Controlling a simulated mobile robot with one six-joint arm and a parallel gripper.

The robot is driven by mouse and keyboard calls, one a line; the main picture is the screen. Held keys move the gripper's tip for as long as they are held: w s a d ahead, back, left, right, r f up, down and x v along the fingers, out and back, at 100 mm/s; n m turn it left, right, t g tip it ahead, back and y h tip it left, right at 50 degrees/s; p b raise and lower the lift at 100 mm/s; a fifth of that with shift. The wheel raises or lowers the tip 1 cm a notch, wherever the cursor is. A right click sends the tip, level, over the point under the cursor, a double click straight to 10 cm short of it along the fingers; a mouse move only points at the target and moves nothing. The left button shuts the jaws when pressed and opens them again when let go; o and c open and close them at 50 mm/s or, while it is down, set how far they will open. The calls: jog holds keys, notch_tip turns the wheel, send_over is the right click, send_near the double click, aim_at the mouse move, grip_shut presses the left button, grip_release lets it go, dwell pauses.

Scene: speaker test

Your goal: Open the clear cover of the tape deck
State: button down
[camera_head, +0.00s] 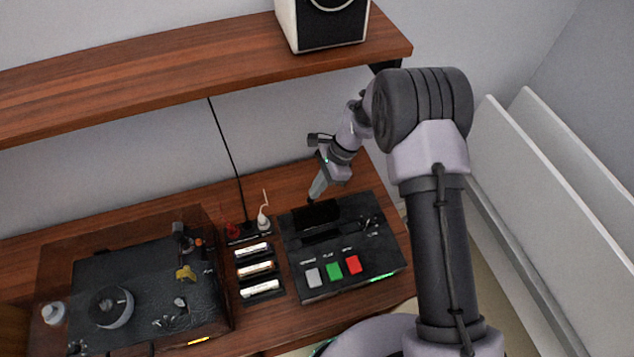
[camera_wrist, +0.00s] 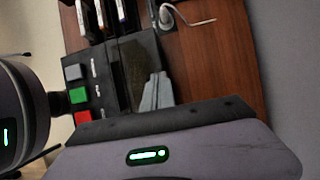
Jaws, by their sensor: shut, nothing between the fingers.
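The tape deck (camera_head: 295,262) is a black box on the wooden desk, with grey (camera_head: 313,278), green (camera_head: 334,271) and red (camera_head: 353,265) buttons along its front. Its dark cover area (camera_head: 318,214) lies near the back left; I cannot tell how far the cover is open. My gripper (camera_head: 312,198) points down at the back edge of this area, shut and empty. In the wrist view the closed grey fingers (camera_wrist: 157,78) lie over or beside the deck's dark window (camera_wrist: 134,70). I cannot tell whether they touch it. The deck's buttons (camera_wrist: 77,96) also show there.
Several cassettes (camera_head: 260,270) stand in a rack left of the deck. A turntable-like unit (camera_head: 140,270) fills the desk's left. A shelf (camera_head: 170,70) with a speaker (camera_head: 328,24) hangs above.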

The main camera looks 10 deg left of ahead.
jog(key=shift+w+a+f, duration=0.15)
jog(key=shift+f, duration=0.05)
dwell(0.6)
